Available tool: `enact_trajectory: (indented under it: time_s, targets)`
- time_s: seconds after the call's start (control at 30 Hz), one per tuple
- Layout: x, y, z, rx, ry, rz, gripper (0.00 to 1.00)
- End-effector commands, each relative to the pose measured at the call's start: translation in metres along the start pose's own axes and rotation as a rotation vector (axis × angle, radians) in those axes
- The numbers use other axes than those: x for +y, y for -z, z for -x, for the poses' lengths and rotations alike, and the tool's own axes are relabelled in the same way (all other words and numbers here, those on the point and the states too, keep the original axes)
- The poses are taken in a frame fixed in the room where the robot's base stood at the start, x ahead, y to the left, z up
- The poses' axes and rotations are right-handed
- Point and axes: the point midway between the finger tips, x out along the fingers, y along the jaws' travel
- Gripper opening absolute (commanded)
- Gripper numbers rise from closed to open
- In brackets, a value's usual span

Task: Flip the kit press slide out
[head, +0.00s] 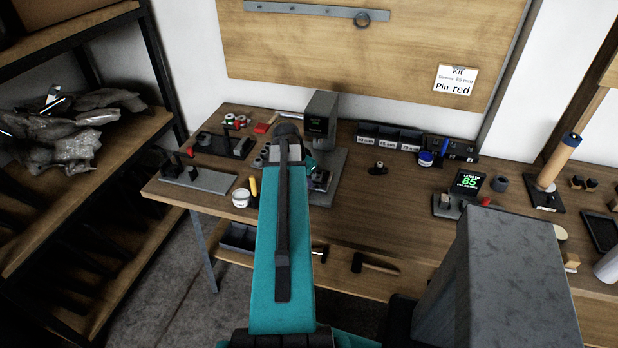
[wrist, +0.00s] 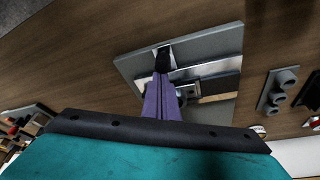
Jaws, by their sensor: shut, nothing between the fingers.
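The kit press (head: 320,112) is a grey upright block with a small dark display, standing on a grey base plate at the middle of the workbench. In the wrist view its base plate (wrist: 215,42) lies tilted, with silver and dark slide parts (wrist: 205,70) across it. My gripper (wrist: 162,72) has purple fingers, shut and empty, in front of the slide parts; touching or apart, I cannot tell. A black piece (wrist: 163,55) shows at the fingertips. In the head view my teal arm hides part of the press, and a bit of purple shows beside it.
A grey fixture plate (head: 199,179) and a white tub (head: 241,198) stand left of the press. Small bins (head: 390,137), a length display (head: 469,183) and a grey block (wrist: 280,90) are nearby. The bench between press and length display is mostly clear.

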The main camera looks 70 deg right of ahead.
Motion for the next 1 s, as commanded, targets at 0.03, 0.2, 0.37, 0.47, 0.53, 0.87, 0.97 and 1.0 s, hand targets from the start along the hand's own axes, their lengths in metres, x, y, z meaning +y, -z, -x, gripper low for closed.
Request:
enact_trajectory:
  time_s: [0.03,0.2,0.37,0.47,0.53,0.87,0.97,1.0]
  targets:
    - [0.002,-0.004,0.001,-0.005,-0.001,0.000,0.00]
    - [0.002,-0.006,0.001,-0.008,-0.003,0.000,0.00]
    - [0.002,-0.007,0.001,-0.011,-0.004,0.000,0.00]
    - [0.002,-0.007,0.001,-0.012,-0.003,0.000,0.00]
    - [0.002,-0.007,0.002,-0.012,-0.003,0.001,0.00]
    - [0.001,-0.006,0.030,-0.009,0.001,0.003,0.00]
    - [0.002,-0.004,0.044,-0.007,0.001,0.003,0.00]
    - [0.002,-0.004,0.049,-0.006,0.001,0.003,0.00]
